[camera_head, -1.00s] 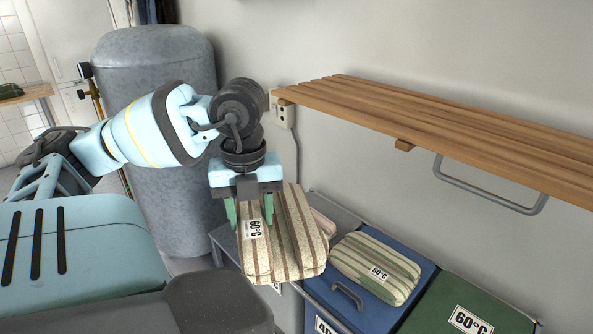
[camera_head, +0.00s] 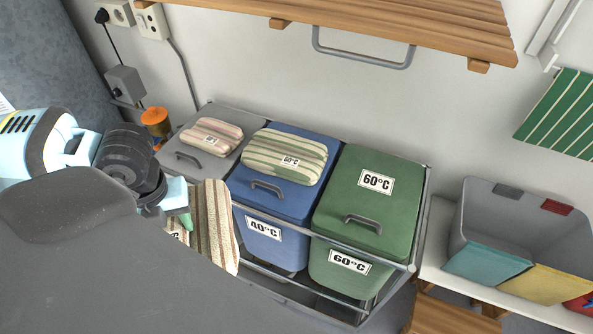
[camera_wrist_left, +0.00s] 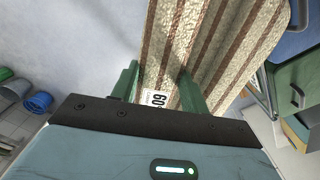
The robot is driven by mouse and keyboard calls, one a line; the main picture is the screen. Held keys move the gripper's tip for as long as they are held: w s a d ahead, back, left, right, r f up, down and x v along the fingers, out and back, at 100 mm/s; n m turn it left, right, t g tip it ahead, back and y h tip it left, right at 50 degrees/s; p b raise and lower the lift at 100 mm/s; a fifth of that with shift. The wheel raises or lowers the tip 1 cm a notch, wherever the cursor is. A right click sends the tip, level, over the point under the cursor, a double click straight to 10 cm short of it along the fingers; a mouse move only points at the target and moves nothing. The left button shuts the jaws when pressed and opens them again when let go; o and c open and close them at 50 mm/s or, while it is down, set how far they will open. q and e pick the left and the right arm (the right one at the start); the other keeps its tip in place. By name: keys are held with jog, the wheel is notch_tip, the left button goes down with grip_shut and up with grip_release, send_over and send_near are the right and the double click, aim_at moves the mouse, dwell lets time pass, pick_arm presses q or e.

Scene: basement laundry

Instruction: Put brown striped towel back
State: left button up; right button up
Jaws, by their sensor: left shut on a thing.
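The brown striped towel (camera_head: 216,222), cream with brown stripes, is held by my left gripper (camera_head: 184,222) at the left of the head view, in front of the laundry bins. My own grey body hides part of both. In the left wrist view the towel (camera_wrist_left: 220,40) sits between the green fingers of the left gripper (camera_wrist_left: 163,85), with a white 60 label beside them. A pink striped towel (camera_head: 212,133) lies on the grey bin lid. A green striped towel (camera_head: 285,155) lies on the blue bin lid. My right gripper is not in view.
A blue bin (camera_head: 262,203) and a green bin (camera_head: 365,210) stand in a metal frame; the green lid is clear of towels. A wooden slatted shelf (camera_head: 380,18) is above. An open grey crate (camera_head: 500,220) stands at right. An orange-capped container (camera_head: 156,122) is behind the arm.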

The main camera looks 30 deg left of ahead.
aim_at(225, 210)
pick_arm(q)
jog(key=s+a+f+m, duration=0.2)
jog(key=a+f+m, duration=0.35)
jog(key=m, duration=0.95)
jog(key=s+a+f+m, duration=0.2)
jog(key=f+m, duration=0.6)
jog(key=m, duration=0.6)
jog(key=w+d+r+m, duration=0.2)
jog(key=w+d+m, duration=0.1)
jog(key=w+d, duration=0.1)
jog(key=w+d+r+m, duration=0.3)
jog(key=w, duration=0.2)
jog(key=w+d+r+m, duration=0.2)
jog(key=w+d+r, duration=0.1)
jog(key=w+d, duration=0.1)
jog(key=shift+w+d+r+m, duration=0.15)
jog(key=shift+w+d+m, duration=0.2)
jog(key=shift+w+m, duration=0.05)
jog(key=w+d+r+m, duration=0.2)
jog(key=d+r+m, duration=0.1)
jog(key=d+r, duration=0.3)
jog(key=w+d+r+m, duration=0.2)
jog(key=d+r+m, duration=0.2)
jog(key=r, duration=0.5)
jog(key=shift+w+d+r, duration=0.35)
jog(key=shift+d, duration=0.55)
jog(key=shift+d, duration=0.1)
